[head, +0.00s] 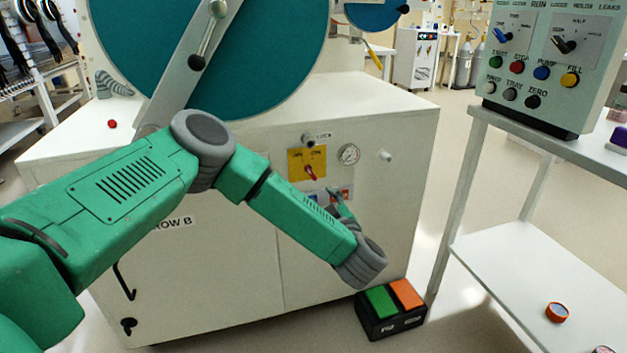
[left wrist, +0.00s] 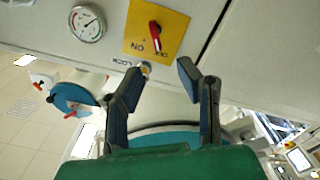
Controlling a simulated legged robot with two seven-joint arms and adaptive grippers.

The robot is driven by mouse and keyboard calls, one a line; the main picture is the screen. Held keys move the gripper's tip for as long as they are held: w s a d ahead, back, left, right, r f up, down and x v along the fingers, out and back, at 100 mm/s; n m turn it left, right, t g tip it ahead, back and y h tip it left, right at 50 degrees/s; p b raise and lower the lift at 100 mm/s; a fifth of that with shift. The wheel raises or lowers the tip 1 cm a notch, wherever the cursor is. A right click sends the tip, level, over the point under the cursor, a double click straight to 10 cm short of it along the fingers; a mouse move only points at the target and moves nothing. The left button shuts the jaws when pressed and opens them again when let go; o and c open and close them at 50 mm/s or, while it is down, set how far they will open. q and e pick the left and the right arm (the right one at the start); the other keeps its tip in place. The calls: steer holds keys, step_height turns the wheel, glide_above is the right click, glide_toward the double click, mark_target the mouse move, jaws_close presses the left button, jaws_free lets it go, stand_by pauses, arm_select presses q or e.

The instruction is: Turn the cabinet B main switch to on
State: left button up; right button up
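The main switch is a red handle (head: 310,173) on a yellow plate (head: 296,161) on the front of the white cabinet marked ROW B (head: 205,270). In the left wrist view the red handle (left wrist: 154,36) and yellow plate (left wrist: 136,28) appear upside down, beyond the fingertips. The handle looks close to upright, slightly tilted; its exact setting is hard to read. My left gripper (head: 338,199) is below and right of the plate, partly hidden by my wrist. In the left wrist view the gripper (left wrist: 162,72) has its fingers apart, with nothing between them. My right gripper is not in view.
A lock knob (head: 308,140) sits above the plate, with a pressure gauge (head: 348,154) to its right. A two-pedal foot switch (head: 390,308) is on the floor. A control box (head: 548,65) stands on a shelf table at right. Free space lies before the cabinet panel.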

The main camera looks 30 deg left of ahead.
mark_target(312, 175)
arm_select(q)
steer(key=b+x, duration=0.1)
steer(key=x, duration=0.2)
steer(key=b+x, duration=0.1)
steer(key=x, duration=0.3)
steer(key=b+x, duration=0.2)
steer(key=x, duration=0.2)
steer(key=shift+w+d, duration=0.25)
steer(key=shift+w, duration=0.15)
steer(key=shift+w+a, duration=0.3)
steer(key=shift+a, duration=0.45)
steer(key=shift+d, duration=0.2)
jaws_close()
